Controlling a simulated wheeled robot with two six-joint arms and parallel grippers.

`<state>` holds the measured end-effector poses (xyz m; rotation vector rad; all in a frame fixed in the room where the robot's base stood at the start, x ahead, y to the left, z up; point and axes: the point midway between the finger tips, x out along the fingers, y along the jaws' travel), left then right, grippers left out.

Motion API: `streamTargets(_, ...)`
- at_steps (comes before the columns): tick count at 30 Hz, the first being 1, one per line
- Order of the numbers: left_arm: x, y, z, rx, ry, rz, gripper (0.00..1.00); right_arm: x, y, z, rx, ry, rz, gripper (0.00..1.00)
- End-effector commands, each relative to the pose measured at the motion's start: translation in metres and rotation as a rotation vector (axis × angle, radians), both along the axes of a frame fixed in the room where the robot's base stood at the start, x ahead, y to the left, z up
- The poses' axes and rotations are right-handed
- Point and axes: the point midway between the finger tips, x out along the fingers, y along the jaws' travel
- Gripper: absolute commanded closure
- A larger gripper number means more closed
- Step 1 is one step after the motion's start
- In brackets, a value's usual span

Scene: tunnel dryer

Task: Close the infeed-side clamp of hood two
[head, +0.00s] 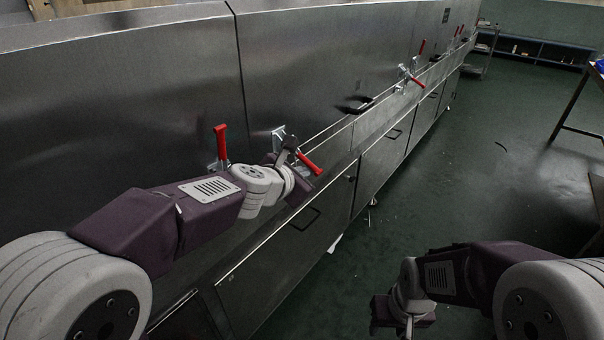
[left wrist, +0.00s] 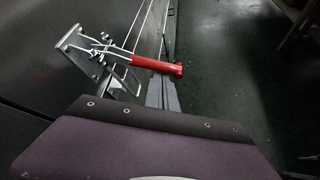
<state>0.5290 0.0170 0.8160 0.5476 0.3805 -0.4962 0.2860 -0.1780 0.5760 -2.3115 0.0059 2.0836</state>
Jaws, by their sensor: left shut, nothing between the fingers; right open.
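A toggle clamp with a red handle (head: 310,162) is mounted on the steel hood (head: 310,60) just right of the vertical seam. Its handle sticks outward and down from its metal bracket. In the left wrist view the clamp's red handle (left wrist: 156,66) lies across the space just beyond my fingertips. My left gripper (left wrist: 164,82) is shut and empty, close to the handle's outer part; I cannot tell whether they touch. My right gripper (head: 405,326) is open and empty at the bottom edge.
Another clamp with an upright red handle (head: 221,143) is left of the seam, near my left forearm. More red clamps (head: 416,82) and a black handle (head: 360,105) are farther along the dryer. Green floor (head: 440,190) is open to the right. A table (head: 580,95) stands at far right.

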Motion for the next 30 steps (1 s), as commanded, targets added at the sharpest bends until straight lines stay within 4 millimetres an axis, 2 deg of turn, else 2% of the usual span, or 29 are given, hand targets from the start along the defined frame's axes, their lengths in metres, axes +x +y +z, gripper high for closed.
streamTargets(17, -0.002, -0.003, 0.01, -0.071, 0.051, 0.001, 1.0, 0.0, 0.0, 0.017, 0.0, 0.0, 0.0, 0.55)
streamTargets(23, -0.004, -0.005, 0.021, -0.146, 0.106, 0.002, 1.0, 0.0, 0.0, 0.035, 0.0, 0.0, 0.0, 0.55)
streamTargets(30, -0.006, -0.008, 0.044, -0.314, 0.229, 0.003, 1.0, 0.0, 0.0, 0.073, 0.0, 0.0, 0.0, 0.55)
